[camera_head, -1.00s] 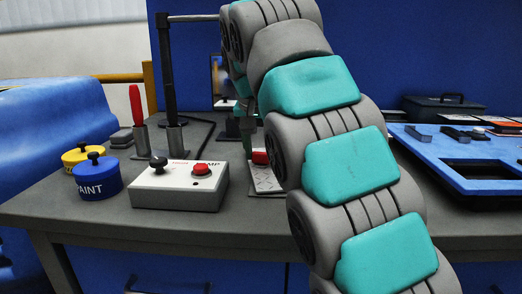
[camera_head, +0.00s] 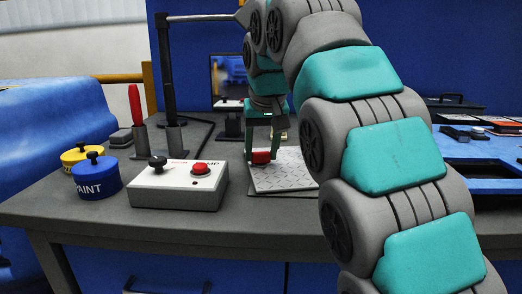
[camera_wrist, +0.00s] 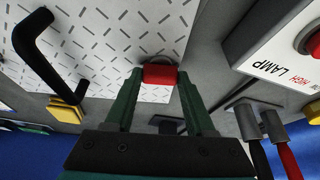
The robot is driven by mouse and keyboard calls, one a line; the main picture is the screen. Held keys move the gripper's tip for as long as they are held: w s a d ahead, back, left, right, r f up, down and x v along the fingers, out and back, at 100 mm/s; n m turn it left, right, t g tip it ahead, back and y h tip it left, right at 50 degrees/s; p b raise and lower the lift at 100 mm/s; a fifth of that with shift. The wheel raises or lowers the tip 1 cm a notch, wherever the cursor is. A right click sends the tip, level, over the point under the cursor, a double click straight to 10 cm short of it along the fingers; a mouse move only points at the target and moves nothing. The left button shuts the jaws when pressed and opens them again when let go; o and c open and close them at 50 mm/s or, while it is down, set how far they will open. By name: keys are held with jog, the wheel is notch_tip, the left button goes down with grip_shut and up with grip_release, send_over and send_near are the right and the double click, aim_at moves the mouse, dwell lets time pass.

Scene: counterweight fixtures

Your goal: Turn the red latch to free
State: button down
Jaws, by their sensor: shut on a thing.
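The red latch (camera_head: 260,157) is a small red block at the near left edge of a patterned metal plate (camera_head: 285,177) on the bench. In the wrist view the red latch (camera_wrist: 160,75) sits between the two green fingertips, at the edge of the speckled plate (camera_wrist: 110,40). My gripper (camera_head: 260,152) points down over the latch and is shut on it. In the wrist view my gripper (camera_wrist: 160,78) has a finger at each end of the latch. My arm hides the plate's right part in the head view.
A white box (camera_head: 180,185) with a black knob and a red button stands left of the plate. Blue (camera_head: 96,176) and yellow paint pots stand further left. A tall black post (camera_head: 168,80) rises behind. A blue tray (camera_head: 482,150) lies at right. A black handle (camera_wrist: 45,60) shows in the wrist view.

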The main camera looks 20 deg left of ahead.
jog(key=shift+c, duration=1.2)
grip_release()
